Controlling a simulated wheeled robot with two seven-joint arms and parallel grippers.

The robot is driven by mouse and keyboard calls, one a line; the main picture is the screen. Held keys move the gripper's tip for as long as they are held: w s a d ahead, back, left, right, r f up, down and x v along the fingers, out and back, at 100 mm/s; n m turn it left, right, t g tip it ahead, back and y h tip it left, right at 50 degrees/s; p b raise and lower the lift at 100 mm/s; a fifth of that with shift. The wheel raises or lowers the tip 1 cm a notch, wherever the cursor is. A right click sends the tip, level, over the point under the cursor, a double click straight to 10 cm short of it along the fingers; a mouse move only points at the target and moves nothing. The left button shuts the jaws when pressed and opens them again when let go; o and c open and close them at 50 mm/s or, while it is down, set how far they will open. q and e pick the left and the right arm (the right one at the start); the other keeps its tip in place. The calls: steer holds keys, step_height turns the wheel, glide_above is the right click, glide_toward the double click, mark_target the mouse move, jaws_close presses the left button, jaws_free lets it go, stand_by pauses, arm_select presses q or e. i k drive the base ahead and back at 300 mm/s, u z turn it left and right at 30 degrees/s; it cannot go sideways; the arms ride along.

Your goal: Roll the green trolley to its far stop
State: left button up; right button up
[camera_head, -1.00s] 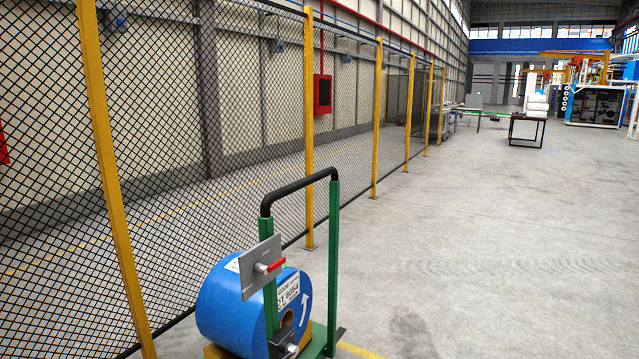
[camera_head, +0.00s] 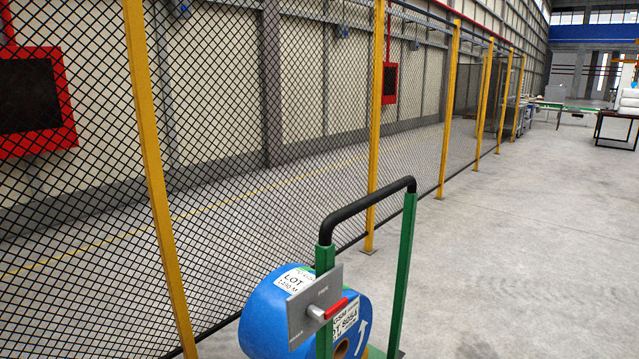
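The green trolley (camera_head: 403,270) stands at the bottom centre-right of the head view, its lower part cut off by the frame edge. Its two green posts carry a black push bar (camera_head: 366,204). A grey plate (camera_head: 314,310) with a red-gripped lever (camera_head: 335,308) is on the nearer, left post. The plate has small lettering that I cannot read surely. A blue roll (camera_head: 258,318) with white labels rides on the trolley behind the plate. The trolley's wheels and its far stop are not in view. Neither of my grippers is in view.
A mesh fence with yellow posts (camera_head: 161,200) runs along the left into the distance, close beside the trolley. Open concrete floor (camera_head: 520,260) lies to the right. A table (camera_head: 617,128) with white items stands far back at the right.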

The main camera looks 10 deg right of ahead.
mark_target(326, 290)
steer(key=z, duration=0.1)
steer(key=i, duration=1)
steer(key=z, duration=0.45)
